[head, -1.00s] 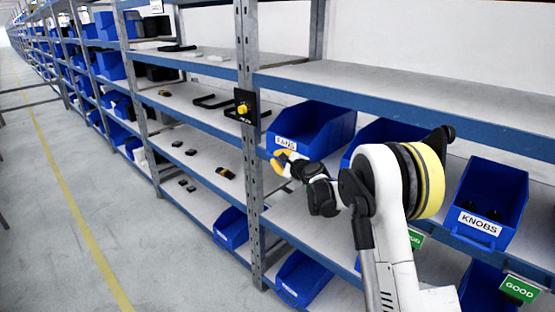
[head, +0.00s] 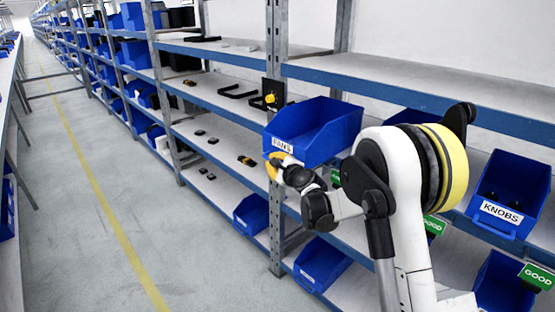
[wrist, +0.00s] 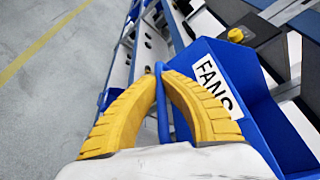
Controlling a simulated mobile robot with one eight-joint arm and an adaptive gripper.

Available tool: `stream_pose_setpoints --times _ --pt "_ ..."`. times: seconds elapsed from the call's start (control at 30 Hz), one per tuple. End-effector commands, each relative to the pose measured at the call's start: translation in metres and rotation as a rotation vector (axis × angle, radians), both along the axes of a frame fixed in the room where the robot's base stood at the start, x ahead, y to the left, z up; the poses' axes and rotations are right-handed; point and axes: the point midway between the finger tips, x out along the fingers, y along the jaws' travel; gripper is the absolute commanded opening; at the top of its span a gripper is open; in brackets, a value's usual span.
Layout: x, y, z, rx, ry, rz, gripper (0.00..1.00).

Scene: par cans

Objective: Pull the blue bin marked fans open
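The blue bin marked FANS (head: 335,140) sits at the middle shelf level beside the grey upright post and juts out past the shelf's front edge. Its white label (head: 282,145) faces the aisle; the label also shows in the wrist view (wrist: 213,85). My gripper (head: 275,162) is at the bin's front, just below the label. In the wrist view, the yellow fingers of my gripper (wrist: 160,75) are closed around the bin's blue front handle (wrist: 162,108). The inside of the bin is mostly hidden.
The grey post (head: 275,60) with a black and yellow device (head: 270,96) stands just left of the bin. A blue KNOBS bin (head: 508,195) and green GOOD signs are to the right. The aisle floor (head: 130,200) at left is clear.

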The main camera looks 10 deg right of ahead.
Motion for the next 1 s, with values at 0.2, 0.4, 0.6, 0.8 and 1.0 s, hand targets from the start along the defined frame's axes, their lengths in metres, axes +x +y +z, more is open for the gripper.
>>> stream_pose_setpoints --times 0.2,0.4,0.6,0.8,1.0 --pt "-0.002 0.002 -0.001 -0.001 0.001 0.001 0.00" --pt "-0.002 0.002 -0.001 -0.001 0.001 0.001 0.14" --pt "-0.001 0.002 -0.001 -0.001 0.001 0.001 0.32" --pt "-0.003 0.001 0.000 0.000 0.001 0.001 0.32" --pt "-0.029 -0.008 0.007 -0.001 0.000 -0.001 0.32"
